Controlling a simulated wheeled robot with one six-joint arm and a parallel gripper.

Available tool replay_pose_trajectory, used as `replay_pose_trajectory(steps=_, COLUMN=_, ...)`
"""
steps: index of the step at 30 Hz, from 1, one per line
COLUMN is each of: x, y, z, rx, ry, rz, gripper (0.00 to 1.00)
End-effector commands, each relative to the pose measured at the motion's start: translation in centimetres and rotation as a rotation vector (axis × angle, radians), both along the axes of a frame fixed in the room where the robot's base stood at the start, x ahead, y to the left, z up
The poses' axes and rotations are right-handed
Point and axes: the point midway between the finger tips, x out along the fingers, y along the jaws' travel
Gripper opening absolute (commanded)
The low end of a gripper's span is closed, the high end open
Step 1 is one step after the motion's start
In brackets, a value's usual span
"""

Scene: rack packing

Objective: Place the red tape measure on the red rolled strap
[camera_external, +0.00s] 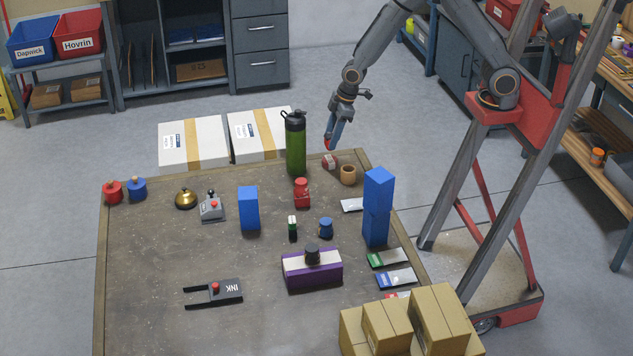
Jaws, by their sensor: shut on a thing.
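My gripper (332,138) is over the far right part of the table, pointing down. It is shut on a small red thing (328,144), which looks like the red tape measure; the fingers hide part of it. A red roll with a pale patch (330,162), which looks like the red rolled strap, lies on the table near its far edge, just below the held thing in the picture. I cannot tell how large the gap between them is.
A tall green bottle (296,150) stands left of my gripper. A brown cup (348,175) stands close to the roll. The table's (160,250) left front is mostly clear.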

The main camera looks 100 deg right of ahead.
Motion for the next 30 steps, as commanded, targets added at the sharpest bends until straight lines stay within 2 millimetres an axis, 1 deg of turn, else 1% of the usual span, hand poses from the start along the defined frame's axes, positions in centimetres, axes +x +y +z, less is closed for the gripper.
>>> replay_pose_trajectory(steps=2, x=0.0, y=0.0, z=-0.6, rx=0.001, ry=0.000, rz=0.000, gripper=0.16)
replay_pose_trajectory(steps=7, x=0.0, y=0.0, z=-3.0, rx=0.001, ry=0.002, rz=-0.001, gripper=0.16)
replay_pose_trajectory(steps=10, x=0.0, y=0.0, z=-4.1, rx=0.001, ry=0.001, rz=-0.001, gripper=0.16)
replay_pose_trajectory(steps=12, x=0.0, y=0.0, z=-4.4, rx=0.000, ry=0.000, rz=-0.001, gripper=0.16)
replay_pose_trajectory(steps=20, x=0.1, y=0.0, z=-4.5, rx=0.000, ry=-0.001, rz=0.000, gripper=0.16)
replay_pose_trajectory(steps=25, x=0.1, y=0.0, z=-4.9, rx=0.000, ry=-0.001, rz=0.000, gripper=0.16)
replay_pose_trajectory(steps=26, x=0.0, y=0.0, z=-4.8, rx=0.000, ry=0.000, rz=0.000, gripper=0.47)
replay_pose_trajectory(steps=28, x=0.0, y=0.0, z=-4.8, rx=0.000, ry=0.000, rz=0.000, gripper=0.58)
replay_pose_trajectory(steps=29, x=0.0, y=0.0, z=-4.8, rx=0.000, ry=0.000, rz=0.000, gripper=0.62)
replay_pose_trajectory(steps=30, x=0.0, y=0.0, z=-4.8, rx=0.000, ry=0.000, rz=0.000, gripper=0.62)
